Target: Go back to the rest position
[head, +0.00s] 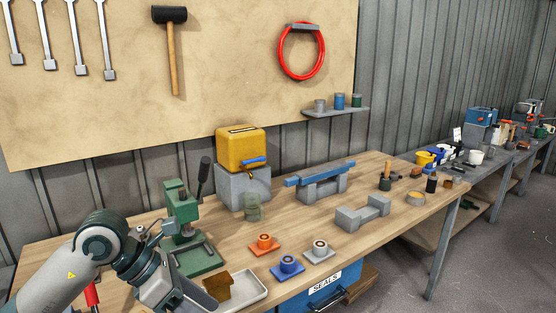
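My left arm comes in from the lower left, over the front left of the workbench (160,226). Its gripper (196,296) is at the bottom edge, beside the left end of a pale tray (255,291). A brown block (217,287) shows right next to the fingers, at the tray. I cannot tell whether the gripper touches it, or whether the fingers are open or shut. My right gripper is not in view.
A green press (182,212) stands close behind my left arm. Orange (264,243), blue (287,265) and grey (319,251) seals lie at the front. A blue SEALS drawer (335,287) is below.

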